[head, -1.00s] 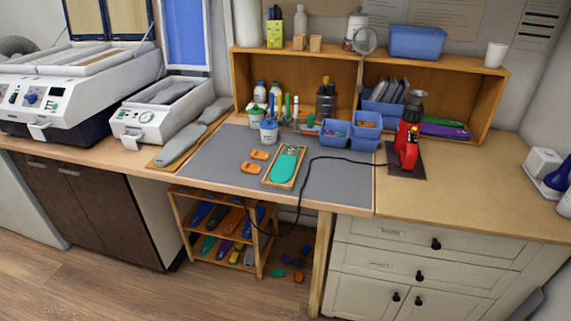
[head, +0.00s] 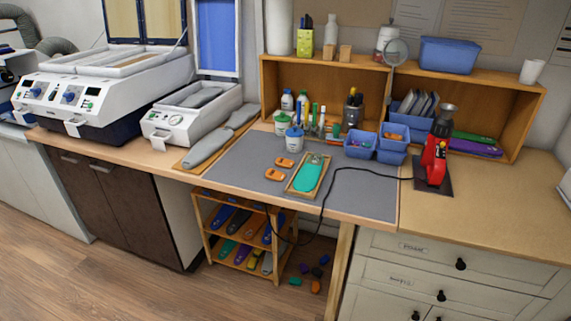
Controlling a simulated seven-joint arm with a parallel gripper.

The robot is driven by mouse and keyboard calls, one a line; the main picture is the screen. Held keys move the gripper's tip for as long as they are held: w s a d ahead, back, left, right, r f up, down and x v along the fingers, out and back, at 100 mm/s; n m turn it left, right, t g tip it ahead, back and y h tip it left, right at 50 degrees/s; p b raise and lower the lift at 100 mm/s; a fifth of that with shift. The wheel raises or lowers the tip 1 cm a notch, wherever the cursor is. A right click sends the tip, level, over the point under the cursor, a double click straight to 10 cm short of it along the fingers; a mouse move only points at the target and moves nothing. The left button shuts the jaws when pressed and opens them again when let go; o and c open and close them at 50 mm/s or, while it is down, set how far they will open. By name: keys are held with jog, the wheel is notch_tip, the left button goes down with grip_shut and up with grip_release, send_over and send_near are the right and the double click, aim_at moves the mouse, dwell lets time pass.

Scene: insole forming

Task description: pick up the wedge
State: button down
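No piece is clearly marked as the wedge. Two small orange pieces lie on the grey mat (head: 240,165): an upper orange piece (head: 285,162) and a lower orange piece (head: 274,174); either may be the wedge. Just right of them, a wooden tray (head: 290,190) holds a teal insole (head: 308,178). Several small coloured pieces, such as an orange one (head: 315,287), lie on the floor beside the low rack. My gripper is not in view.
White-lidded jars (head: 294,138) and blue bins (head: 359,146) stand behind the tray. A red tool (head: 433,162) stands right, its black cable (head: 350,168) crossing the mat. Grey foot forms (head: 208,148) lie left. A rack of insoles (head: 240,235) stands under the bench. The mat's front is mostly clear.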

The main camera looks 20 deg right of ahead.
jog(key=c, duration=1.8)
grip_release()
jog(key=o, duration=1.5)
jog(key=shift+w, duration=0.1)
